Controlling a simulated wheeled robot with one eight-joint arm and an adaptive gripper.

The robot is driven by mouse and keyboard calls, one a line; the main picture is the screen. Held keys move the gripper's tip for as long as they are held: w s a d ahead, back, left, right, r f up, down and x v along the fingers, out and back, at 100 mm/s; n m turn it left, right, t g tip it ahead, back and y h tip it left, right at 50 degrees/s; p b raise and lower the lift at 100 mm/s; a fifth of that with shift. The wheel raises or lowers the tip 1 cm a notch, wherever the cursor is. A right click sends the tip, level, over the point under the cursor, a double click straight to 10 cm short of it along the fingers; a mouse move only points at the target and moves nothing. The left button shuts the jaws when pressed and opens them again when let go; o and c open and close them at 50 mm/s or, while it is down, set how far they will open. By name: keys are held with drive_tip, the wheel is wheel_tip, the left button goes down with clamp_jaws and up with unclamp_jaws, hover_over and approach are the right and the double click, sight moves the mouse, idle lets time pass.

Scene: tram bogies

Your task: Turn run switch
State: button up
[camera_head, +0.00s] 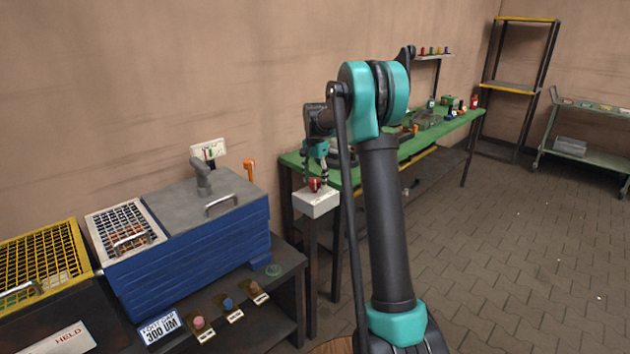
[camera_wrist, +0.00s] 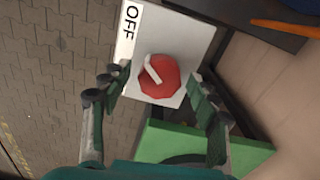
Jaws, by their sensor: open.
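The run switch is a red round knob (camera_wrist: 160,76) with a white pointer bar, on a pale grey box (camera_wrist: 180,32). A white label reading OFF (camera_wrist: 130,30) lies along the box's edge in the wrist view. In the head view the red knob (camera_head: 315,184) sits on top of the white box (camera_head: 317,203), which stands on a dark post. My gripper (camera_head: 315,178) points down at the knob. In the wrist view my gripper (camera_wrist: 157,92) is open, its fingers on either side of the knob and apart from it. The exact height gap cannot be told.
A green workbench (camera_head: 415,143) with small items runs behind the box. A blue tank (camera_head: 200,255) with a grey lid stands to the left, with a row of buttons (camera_head: 228,303) before it. The paved floor (camera_head: 520,240) at the right is clear.

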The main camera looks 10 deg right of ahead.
drive_tip(key=shift+f, duration=0.1)
drive_tip(key=c, duration=1.2)
drive_tip(key=shift+o, duration=0.2)
drive_tip(key=shift+n, duration=0.3)
drive_tip(key=n, duration=1.1)
drive_tip(key=shift+n, duration=2.1)
